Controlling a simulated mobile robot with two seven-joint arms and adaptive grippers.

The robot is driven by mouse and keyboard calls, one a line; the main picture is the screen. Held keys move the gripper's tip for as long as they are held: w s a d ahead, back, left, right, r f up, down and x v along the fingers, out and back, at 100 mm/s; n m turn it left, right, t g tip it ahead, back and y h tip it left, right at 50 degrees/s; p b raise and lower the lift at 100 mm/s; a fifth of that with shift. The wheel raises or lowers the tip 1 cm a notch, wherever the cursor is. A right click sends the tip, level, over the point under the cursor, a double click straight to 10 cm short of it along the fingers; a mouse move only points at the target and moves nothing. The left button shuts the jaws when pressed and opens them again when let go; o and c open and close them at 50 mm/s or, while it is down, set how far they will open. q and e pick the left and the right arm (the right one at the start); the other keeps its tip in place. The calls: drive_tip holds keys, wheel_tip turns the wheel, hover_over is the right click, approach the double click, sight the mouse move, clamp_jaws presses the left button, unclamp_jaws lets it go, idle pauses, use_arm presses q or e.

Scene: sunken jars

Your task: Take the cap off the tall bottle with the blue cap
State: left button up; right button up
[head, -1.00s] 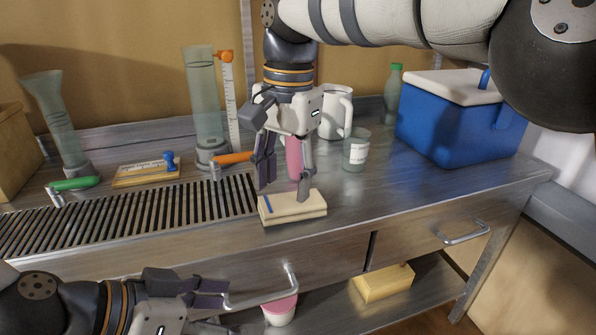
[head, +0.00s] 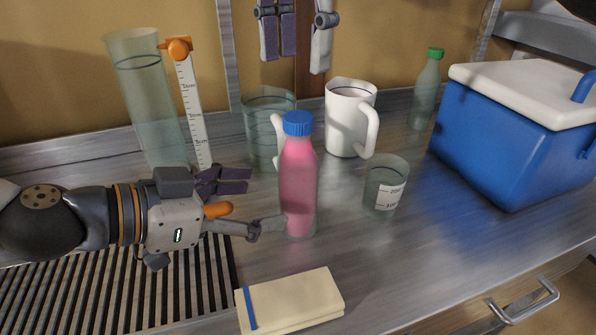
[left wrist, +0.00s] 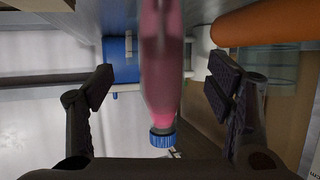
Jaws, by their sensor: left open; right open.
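The tall pink bottle (head: 298,185) stands upright on the steel counter with its blue cap (head: 298,123) on. My left gripper (head: 264,207) is open, level with the bottle's body and just left of it. Its lower fingertip overlaps the bottle's lower left side; I cannot tell whether they touch. In the left wrist view, the bottle (left wrist: 162,60) and blue cap (left wrist: 162,138) show in the gap between the open fingers (left wrist: 160,82). My right gripper (head: 296,62) is open and empty at the top of the head view, above and behind the cap.
A white mug (head: 346,115) and glass beakers stand behind and right of the bottle. A green-capped bottle (head: 427,90) and a blue cooler (head: 505,140) are farther right. An orange handle (head: 218,210) is beside my left gripper.

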sight(298, 116)
use_arm(q)
drive_tip(key=x, duration=0.8)
drive_tip(key=shift+w+f, duration=0.1)
use_arm(e)
drive_tip(key=shift+w+f, duration=0.1)
drive_tip(key=shift+w, duration=0.1)
use_arm(q)
clamp_jaws()
use_arm(e)
drive_tip(key=m, duration=0.7)
drive_tip(key=shift+m, duration=0.7)
drive_tip(key=shift+f+m, duration=0.2)
drive_tip(key=shift+m, duration=0.1)
wheel_tip(298, 116, down, 8)
drive_tip(key=shift+r, duration=0.2)
drive_tip(key=shift+c, duration=0.4)
